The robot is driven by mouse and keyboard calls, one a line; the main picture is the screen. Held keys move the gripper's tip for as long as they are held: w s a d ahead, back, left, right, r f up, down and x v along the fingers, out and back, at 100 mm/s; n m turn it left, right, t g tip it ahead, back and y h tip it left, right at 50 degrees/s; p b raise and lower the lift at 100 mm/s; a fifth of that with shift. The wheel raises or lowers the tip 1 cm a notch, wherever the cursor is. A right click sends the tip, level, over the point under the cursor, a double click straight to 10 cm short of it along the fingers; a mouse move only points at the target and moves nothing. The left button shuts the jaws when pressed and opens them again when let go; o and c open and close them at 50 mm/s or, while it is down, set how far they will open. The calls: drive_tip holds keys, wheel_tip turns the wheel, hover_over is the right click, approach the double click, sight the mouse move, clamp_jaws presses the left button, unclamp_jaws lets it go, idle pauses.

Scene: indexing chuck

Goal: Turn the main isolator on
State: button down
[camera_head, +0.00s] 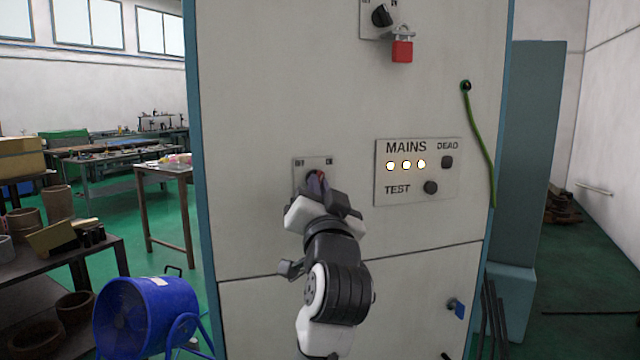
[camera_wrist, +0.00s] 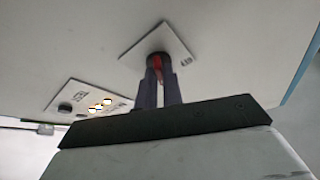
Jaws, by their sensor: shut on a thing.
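The isolator's small grey plate (camera_head: 300,165) is on the cabinet front, with lettering at its upper left and upper right. Its rotary knob (camera_head: 313,175) is dark with a red part and is mostly hidden by my gripper (camera_head: 322,190). In the wrist view the plate (camera_wrist: 178,42) appears tilted, with the red part of the knob (camera_wrist: 158,68) between the two fingers of my gripper (camera_wrist: 159,85). The fingers are shut on the knob. The knob's exact angle cannot be told.
A MAINS panel (camera_head: 415,195) with three lit lamps (camera_head: 406,165) and a DEAD/TEST section is to the right. Above is another switch (camera_head: 381,16) with a red padlock (camera_head: 402,50). A green cable (camera_head: 480,140) hangs at right. A blue fan (camera_head: 145,315) stands at lower left.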

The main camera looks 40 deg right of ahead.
drive_tip(key=shift+m+g+h, duration=0.3)
drive_tip(key=shift+m, duration=0.4)
drive_tip(key=c, duration=1.5)
unclamp_jaws()
drive_tip(key=shift+c, duration=0.2)
drive_tip(key=b+v, duration=0.3)
drive_tip(key=v, duration=1)
drive_tip(key=shift+s+a, duration=0.15)
drive_tip(key=shift+s, duration=0.25)
drive_tip(key=shift+f, duration=0.15)
